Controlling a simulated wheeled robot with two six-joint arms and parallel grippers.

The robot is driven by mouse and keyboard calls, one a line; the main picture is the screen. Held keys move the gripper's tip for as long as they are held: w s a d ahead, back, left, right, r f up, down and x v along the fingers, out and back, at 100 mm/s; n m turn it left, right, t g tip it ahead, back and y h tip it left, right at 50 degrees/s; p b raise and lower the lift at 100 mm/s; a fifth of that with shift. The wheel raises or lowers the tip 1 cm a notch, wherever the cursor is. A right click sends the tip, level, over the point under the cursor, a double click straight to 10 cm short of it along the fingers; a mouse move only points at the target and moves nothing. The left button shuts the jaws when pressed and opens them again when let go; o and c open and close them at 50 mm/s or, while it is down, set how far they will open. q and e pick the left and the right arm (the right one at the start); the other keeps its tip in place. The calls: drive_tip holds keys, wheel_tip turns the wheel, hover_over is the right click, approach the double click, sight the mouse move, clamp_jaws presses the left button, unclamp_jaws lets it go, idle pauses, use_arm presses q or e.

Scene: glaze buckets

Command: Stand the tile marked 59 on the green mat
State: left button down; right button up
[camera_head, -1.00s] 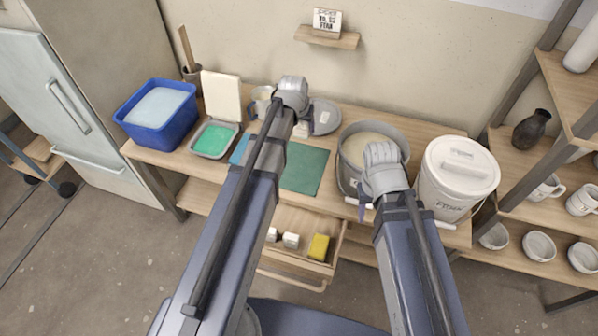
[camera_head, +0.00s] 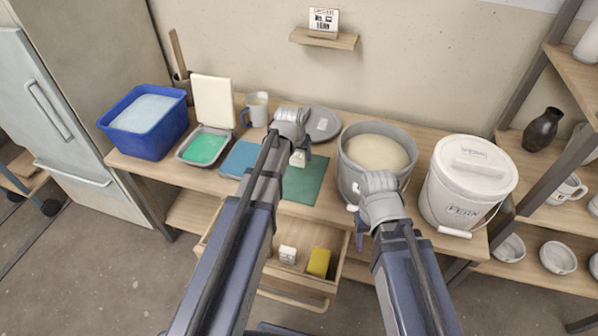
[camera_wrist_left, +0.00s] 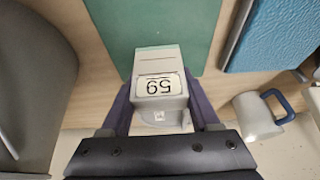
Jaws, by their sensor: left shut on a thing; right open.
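My left gripper (camera_head: 298,152) is shut on the small white tile marked 59 (camera_head: 298,160). In the left wrist view the tile (camera_wrist_left: 158,88) sits between the two fingers, its black number upside down in the picture. The green mat (camera_head: 306,186) lies on the bench. The tile appears against the mat's far edge in the head view; its height above the bench is unclear. The mat (camera_wrist_left: 160,25) also shows in the left wrist view. My right gripper (camera_head: 364,234) is open beside the front of the grey bucket, partly hidden by its own arm.
The blue mat (camera_head: 240,158) lies left of the green one. A mug (camera_head: 257,108) and grey plate (camera_head: 322,126) stand behind. The grey bucket (camera_head: 350,180) and lidded white bucket (camera_head: 450,200) are on the right. An open drawer (camera_head: 325,287) holds a white block (camera_head: 288,254) and yellow sponge (camera_head: 318,263).

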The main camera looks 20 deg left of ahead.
sight(299, 164)
use_arm(q)
drive_tip(key=shift+f, duration=0.5)
use_arm(e)
drive_tip(key=shift+f, duration=0.55)
use_arm(q)
wheel_tip(299, 164, down, 4)
drive_tip(key=b, duration=0.3)
drive_tip(key=shift+r+b, duration=0.2)
drive_tip(key=shift+b, duration=0.2)
use_arm(e)
wheel_tip(299, 164, down, 4)
drive_tip(key=shift+r, duration=0.2)
use_arm(q)
drive_tip(key=shift+f, duration=0.15)
drive_tip(key=shift+c, duration=0.6)
unclamp_jaws()
use_arm(e)
drive_tip(key=shift+f, duration=0.1)
